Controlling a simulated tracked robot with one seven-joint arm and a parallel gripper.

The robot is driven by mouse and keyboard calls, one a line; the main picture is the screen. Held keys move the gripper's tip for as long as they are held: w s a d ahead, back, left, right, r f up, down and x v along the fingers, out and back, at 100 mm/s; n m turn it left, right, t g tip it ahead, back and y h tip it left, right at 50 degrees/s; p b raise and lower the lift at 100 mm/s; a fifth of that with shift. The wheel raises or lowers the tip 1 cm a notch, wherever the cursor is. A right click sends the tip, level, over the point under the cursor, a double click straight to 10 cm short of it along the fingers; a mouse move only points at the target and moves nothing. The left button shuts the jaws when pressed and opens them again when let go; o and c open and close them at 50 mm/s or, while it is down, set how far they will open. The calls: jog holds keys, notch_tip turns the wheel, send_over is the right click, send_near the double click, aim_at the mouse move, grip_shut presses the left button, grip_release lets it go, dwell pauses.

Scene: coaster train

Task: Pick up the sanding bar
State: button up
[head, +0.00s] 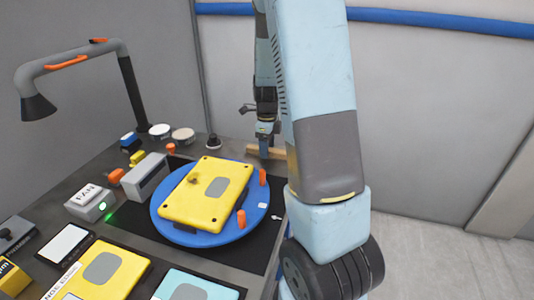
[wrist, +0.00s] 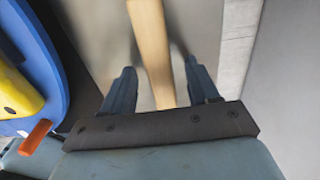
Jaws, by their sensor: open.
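The sanding bar appears to be the long tan wooden bar (wrist: 152,50) in the wrist view. It runs from the top edge down between the two fingers. In the head view the tan bar (head: 278,154) lies near the far right edge of the table, partly hidden by my arm. My gripper (wrist: 160,80) is open, with one blue finger on each side of the bar and a gap on both sides. In the head view my gripper (head: 264,145) points down at the bar. I cannot tell how high the fingers are over the table.
A blue turntable (head: 170,225) with a yellow panel (head: 205,190) and orange clamps stands left of the bar. The table's right edge is close to the bar.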

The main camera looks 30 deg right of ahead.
jog(key=shift+f, duration=0.45)
grip_shut()
dwell(0.3)
